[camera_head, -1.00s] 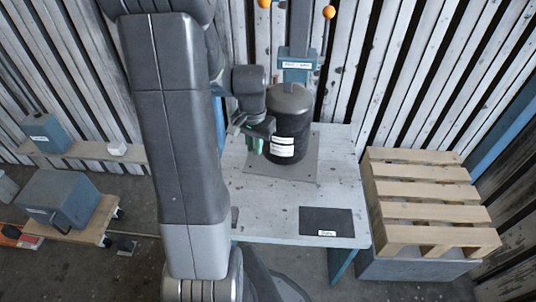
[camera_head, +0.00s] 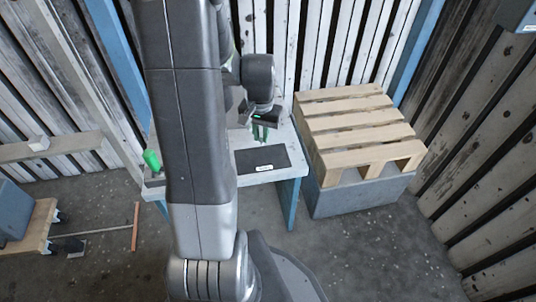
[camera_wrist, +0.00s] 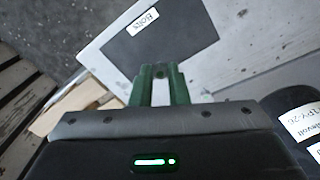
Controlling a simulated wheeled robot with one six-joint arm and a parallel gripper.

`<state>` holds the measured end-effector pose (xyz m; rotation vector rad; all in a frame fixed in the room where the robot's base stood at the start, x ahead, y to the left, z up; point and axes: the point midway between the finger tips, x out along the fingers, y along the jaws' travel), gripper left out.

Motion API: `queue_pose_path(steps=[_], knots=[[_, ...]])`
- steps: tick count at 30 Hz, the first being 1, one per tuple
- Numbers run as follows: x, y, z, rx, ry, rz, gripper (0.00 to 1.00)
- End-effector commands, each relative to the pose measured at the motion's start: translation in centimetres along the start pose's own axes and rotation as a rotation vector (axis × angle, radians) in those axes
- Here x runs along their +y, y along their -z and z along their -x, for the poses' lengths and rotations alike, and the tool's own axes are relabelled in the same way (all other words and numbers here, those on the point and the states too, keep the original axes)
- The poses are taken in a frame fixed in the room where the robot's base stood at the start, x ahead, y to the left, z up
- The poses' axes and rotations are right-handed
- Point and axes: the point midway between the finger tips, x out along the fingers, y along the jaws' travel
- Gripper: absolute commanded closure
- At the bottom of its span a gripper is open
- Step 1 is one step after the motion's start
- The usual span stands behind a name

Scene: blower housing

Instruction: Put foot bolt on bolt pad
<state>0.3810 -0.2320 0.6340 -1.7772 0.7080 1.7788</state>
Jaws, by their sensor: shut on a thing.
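The bolt pad is a dark rectangle (camera_head: 262,157) with a white label, flat on the front right of the pale table. In the wrist view the pad (camera_wrist: 165,38) lies beyond my fingertips, its label reading "Bolts". My gripper (camera_head: 261,136) is above the table, just behind the pad in the head view. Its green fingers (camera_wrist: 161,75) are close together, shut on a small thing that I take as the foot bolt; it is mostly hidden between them. The fingers appear apart from the pad.
A wooden pallet (camera_head: 355,125) on a grey block stands right of the table (camera_head: 243,179). A green-handled thing (camera_head: 152,161) is at the table's left. The black housing with white labels (camera_wrist: 300,115) shows at the wrist view's right edge. My arm covers much of the table.

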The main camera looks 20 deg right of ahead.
Motion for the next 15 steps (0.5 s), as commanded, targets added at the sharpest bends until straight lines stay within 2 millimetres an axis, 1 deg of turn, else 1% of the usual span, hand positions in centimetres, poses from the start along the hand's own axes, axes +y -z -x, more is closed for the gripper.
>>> queue_pose_path(steps=[1,8,12,15], knots=[[0.0,-0.1,-1.1,-0.003,-0.001,0.000,0.96],[0.0,-0.1,-2.9,-0.001,0.000,-0.001,0.96],[0.0,-0.1,-5.1,-0.002,-0.001,-0.001,0.96],[0.0,0.0,-5.9,-0.001,0.000,-0.001,0.96]])
